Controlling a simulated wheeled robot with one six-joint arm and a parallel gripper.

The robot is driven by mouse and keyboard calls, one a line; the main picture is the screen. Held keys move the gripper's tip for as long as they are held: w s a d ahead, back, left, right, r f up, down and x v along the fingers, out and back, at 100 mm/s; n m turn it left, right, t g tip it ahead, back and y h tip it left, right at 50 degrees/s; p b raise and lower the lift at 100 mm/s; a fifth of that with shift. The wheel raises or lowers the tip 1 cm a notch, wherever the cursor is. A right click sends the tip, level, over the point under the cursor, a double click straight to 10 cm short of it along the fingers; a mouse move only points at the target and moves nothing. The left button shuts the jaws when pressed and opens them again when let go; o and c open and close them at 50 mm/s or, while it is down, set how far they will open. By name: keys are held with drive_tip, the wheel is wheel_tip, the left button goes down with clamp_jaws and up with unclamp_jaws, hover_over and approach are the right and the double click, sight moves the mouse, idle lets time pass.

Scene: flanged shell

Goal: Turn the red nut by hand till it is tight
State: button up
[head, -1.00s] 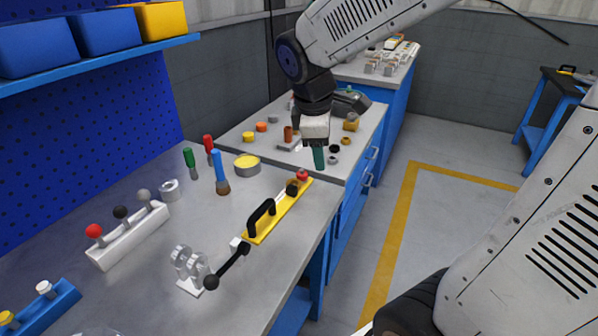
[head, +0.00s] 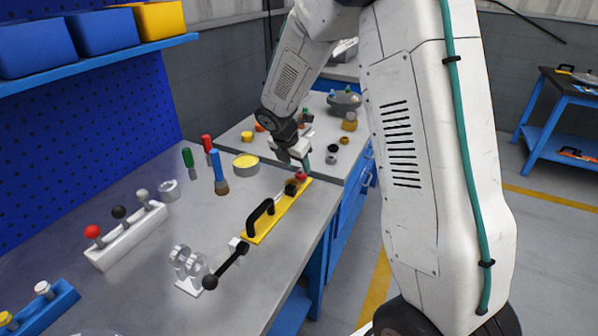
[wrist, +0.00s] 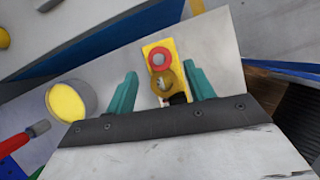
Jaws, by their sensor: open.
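A red round piece, which looks like the red nut (head: 301,175), sits at the far end of a yellow bar (head: 262,225) on the near bench. In the wrist view the red nut (wrist: 160,60) shows a pale centre, with a brass round piece (wrist: 165,80) just below it. My gripper (head: 297,158) is above that end of the bar. In the wrist view its teal fingers (wrist: 160,73) are apart, one on each side of the bar end, with nothing held. I cannot tell the height left above the nut.
The yellow bar carries a black handle (head: 258,215). A yellow-topped tin (head: 246,164) and a blue-handled brush (head: 219,172) stand to the left. A farther bench holds several small parts.

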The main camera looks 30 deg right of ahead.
sight(300, 173)
drive_tip(key=shift+x, duration=2.15)
drive_tip(key=c, duration=1)
drive_tip(key=m+g, duration=0.1)
drive_tip(key=m, duration=0.3)
drive_tip(key=shift+w+m+g, duration=0.15)
drive_tip(key=shift+m+g, duration=0.15)
drive_tip(key=shift+g, duration=0.1)
drive_tip(key=o, duration=1)
drive_tip(key=shift+r, duration=0.1)
drive_tip(key=v, duration=0.7)
drive_tip(key=shift+a+r, duration=0.25)
drive_tip(key=shift+a, duration=0.05)
